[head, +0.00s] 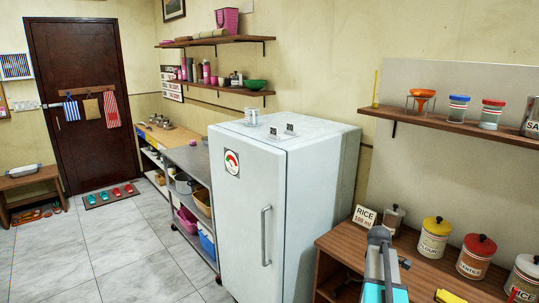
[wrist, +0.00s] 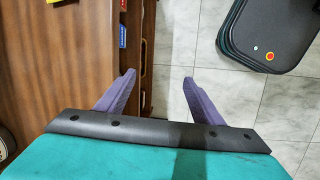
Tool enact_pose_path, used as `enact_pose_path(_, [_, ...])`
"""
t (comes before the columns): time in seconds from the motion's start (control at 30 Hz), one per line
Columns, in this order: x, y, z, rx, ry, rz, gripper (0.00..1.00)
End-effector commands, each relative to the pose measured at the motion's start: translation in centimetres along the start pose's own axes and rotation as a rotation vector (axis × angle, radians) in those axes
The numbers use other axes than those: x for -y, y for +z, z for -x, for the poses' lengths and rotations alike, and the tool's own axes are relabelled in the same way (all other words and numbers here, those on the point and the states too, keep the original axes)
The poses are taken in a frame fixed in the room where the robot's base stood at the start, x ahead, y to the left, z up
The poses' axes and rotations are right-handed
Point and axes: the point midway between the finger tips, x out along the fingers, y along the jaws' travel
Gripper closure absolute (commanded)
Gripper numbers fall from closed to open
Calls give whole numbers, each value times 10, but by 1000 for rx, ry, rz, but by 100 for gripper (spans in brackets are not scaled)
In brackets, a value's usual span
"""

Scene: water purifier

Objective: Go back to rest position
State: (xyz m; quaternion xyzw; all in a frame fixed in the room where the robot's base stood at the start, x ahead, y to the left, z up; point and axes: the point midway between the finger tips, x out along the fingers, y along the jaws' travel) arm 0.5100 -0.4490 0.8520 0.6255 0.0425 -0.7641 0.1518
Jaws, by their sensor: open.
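My gripper (wrist: 158,82) shows in the wrist view with its two purple fingers spread apart. Nothing is between the fingers; the grey tiled floor (wrist: 175,45) shows through the gap. The fingers are beside the edge of a brown wooden surface (wrist: 75,65), which fills the left of that view. In the head view, part of my grey and turquoise arm stands at the lower right, in front of the wooden counter (head: 330,245). My fingertips cannot be made out there.
The white fridge (head: 240,215) stands left of the counter. A wall shelf (head: 440,122) hangs above. Open floor (head: 95,255) lies at the left. A dark rounded object (wrist: 270,35) is right of my fingers.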

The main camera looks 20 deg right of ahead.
Motion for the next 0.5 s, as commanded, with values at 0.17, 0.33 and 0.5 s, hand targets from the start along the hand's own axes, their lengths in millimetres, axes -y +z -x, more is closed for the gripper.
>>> enact_pose_path(0.17, [56,-50,-8,-41,-1,-25,39])
enact_pose_path(0.33, [109,-90,-14,-79,-8,-58,39])
enact_pose_path(0.5, [165,-123,-20,-113,-23,-93,39])
